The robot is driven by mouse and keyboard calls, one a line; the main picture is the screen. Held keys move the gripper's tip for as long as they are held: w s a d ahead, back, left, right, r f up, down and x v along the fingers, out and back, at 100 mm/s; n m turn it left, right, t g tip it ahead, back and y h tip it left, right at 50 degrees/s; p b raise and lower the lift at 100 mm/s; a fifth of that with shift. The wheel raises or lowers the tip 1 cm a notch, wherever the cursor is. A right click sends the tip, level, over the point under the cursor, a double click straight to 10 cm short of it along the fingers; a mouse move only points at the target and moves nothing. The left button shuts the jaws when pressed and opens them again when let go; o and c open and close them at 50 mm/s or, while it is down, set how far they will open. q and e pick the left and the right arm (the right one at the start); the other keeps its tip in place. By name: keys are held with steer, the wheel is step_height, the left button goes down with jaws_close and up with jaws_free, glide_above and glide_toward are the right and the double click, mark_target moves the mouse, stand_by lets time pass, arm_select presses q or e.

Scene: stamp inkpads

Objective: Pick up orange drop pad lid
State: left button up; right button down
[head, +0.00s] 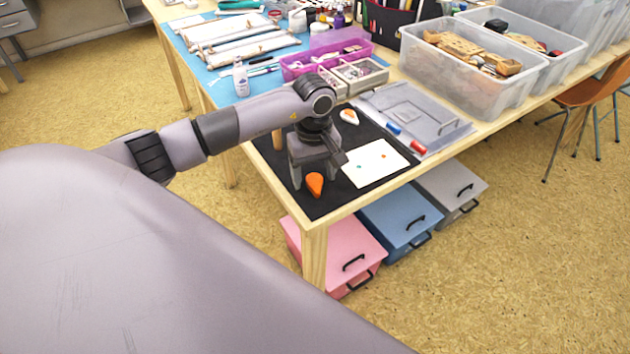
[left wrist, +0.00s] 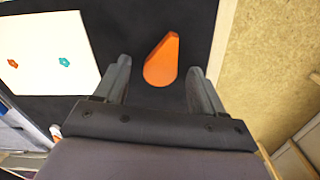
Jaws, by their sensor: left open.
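The orange drop-shaped pad lid (head: 315,184) lies on the black mat (head: 330,203) near the table's front corner. My left gripper (head: 312,172) points down over the mat, close behind the lid in the head view. In the left wrist view the orange lid (left wrist: 162,60) lies between and just beyond the two spread fingers of my left gripper (left wrist: 160,75), with a gap on each side. The gripper is open and empty. My right gripper is in neither view.
A white sheet (head: 376,163) with small coloured prints lies right of the gripper. A white drop-shaped piece (head: 349,116) with an orange mark lies behind on the mat. A wooden peg (head: 277,139) stands left of the gripper. Grey clear lid (head: 405,112) and tubs (head: 470,65) fill the back right.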

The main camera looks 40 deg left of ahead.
arm_select(q)
steer(key=c, duration=1.1)
